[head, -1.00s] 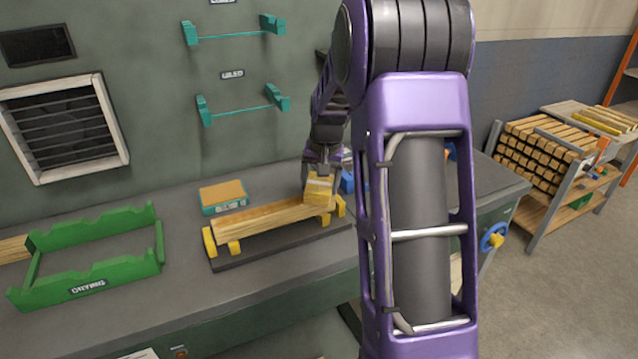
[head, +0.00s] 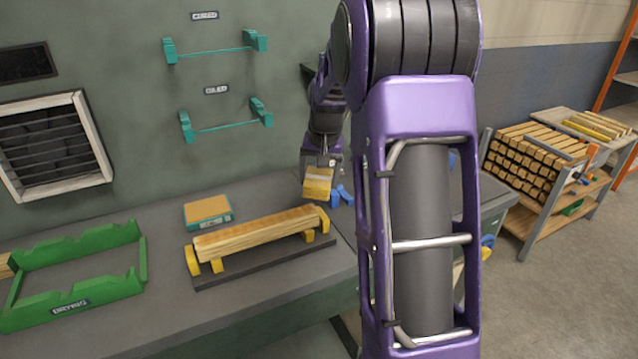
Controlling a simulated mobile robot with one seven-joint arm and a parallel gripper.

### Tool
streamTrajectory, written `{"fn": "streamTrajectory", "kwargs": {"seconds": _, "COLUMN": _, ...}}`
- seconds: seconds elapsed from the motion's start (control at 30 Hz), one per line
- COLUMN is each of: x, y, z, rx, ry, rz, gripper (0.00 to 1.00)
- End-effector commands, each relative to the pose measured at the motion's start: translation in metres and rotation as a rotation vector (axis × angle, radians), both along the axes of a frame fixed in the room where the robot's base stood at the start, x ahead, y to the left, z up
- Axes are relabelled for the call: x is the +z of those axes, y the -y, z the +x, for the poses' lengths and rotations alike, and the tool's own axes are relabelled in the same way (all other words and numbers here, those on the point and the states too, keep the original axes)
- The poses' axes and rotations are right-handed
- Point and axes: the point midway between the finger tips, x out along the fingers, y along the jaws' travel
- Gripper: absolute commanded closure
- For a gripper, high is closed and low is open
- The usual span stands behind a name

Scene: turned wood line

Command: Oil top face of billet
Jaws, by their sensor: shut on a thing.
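The billet (head: 260,234) is a long square wooden bar lying on yellow supports (head: 192,262) over a dark base plate on the bench. Its top face looks orange-brown, darker than its pale front side. My gripper (head: 321,168) is shut on a yellowish block-shaped pad (head: 318,184). It holds the pad near the billet's right end, seemingly above it and apart. The fingertips are partly hidden by the pad.
A teal tray (head: 208,221) with a tan top sits behind the billet. A green drying rack (head: 85,306) stands at left. A blue object (head: 342,195) lies right of the pad. Teal wall racks (head: 228,127) hang above. A cart of billets (head: 530,155) stands far right.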

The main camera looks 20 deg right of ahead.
Motion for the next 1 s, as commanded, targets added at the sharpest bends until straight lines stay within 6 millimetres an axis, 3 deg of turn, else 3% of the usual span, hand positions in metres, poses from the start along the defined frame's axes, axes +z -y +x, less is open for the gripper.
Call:
{"fn": "streamTrajectory", "kwargs": {"seconds": 0.33, "x": 0.027, "y": -0.002, "z": -0.005, "rx": 0.001, "ry": 0.001, "rz": -0.001, "gripper": 0.82}}
{"fn": "streamTrajectory", "kwargs": {"seconds": 1.0, "x": 0.026, "y": -0.001, "z": 0.000, "rx": 0.008, "ry": -0.001, "rz": -0.005, "gripper": 0.82}}
